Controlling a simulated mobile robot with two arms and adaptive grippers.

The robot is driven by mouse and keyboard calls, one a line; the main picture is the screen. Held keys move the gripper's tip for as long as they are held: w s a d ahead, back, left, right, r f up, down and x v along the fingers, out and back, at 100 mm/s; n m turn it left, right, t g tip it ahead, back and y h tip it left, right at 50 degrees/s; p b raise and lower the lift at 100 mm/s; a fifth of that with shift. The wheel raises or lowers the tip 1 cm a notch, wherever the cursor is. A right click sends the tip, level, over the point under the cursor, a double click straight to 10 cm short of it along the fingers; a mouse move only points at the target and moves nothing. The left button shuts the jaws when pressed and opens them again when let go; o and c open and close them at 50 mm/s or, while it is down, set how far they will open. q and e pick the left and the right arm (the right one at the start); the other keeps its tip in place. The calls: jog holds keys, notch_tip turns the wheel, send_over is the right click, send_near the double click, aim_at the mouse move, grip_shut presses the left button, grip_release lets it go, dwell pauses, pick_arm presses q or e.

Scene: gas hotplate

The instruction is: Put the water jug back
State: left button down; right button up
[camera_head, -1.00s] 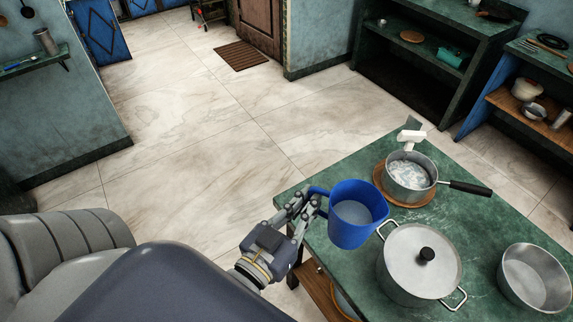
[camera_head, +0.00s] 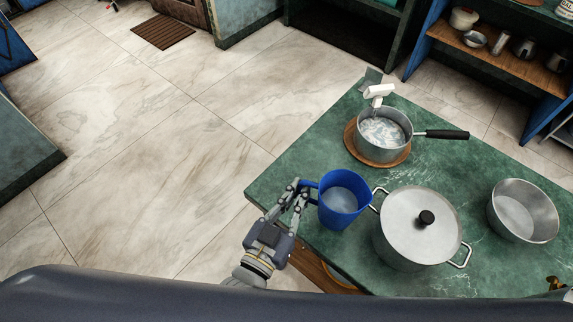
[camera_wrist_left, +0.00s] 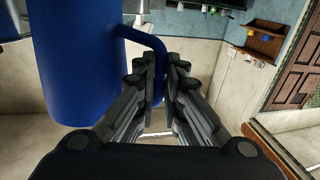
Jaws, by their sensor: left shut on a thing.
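The blue water jug (camera_head: 342,200) is upright at the left edge of the green table (camera_head: 300,160), with some clear liquid inside. My left gripper (camera_head: 304,192) is shut on its handle from the left. In the left wrist view the jug's side (camera_wrist_left: 75,60) fills the upper left, and its handle runs between the fingers of the gripper (camera_wrist_left: 158,85). The right gripper is not in view.
A lidded steel pot (camera_head: 420,225) stands just right of the jug. A saucepan (camera_head: 384,135) with a black handle sits on a round wooden board (camera_head: 352,140) behind. An open steel pan (camera_head: 523,210) stands at the right. Table space behind the jug is clear.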

pick_arm(q)
jog(key=w+a+f, duration=0.1)
jog(key=w, duration=0.2)
jog(key=w+a+f+p, duration=0.1)
jog(key=w+a, duration=0.1)
jog(key=w, duration=0.2)
jog(key=w+a+f, duration=0.2)
jog(key=w, duration=0.2)
jog(key=shift+a+f+p, duration=0.1)
jog(key=shift+p, duration=0.2)
jog(key=shift+f, duration=0.15)
jog(key=shift+f, duration=0.2)
jog(key=c, duration=1.7)
grip_release()
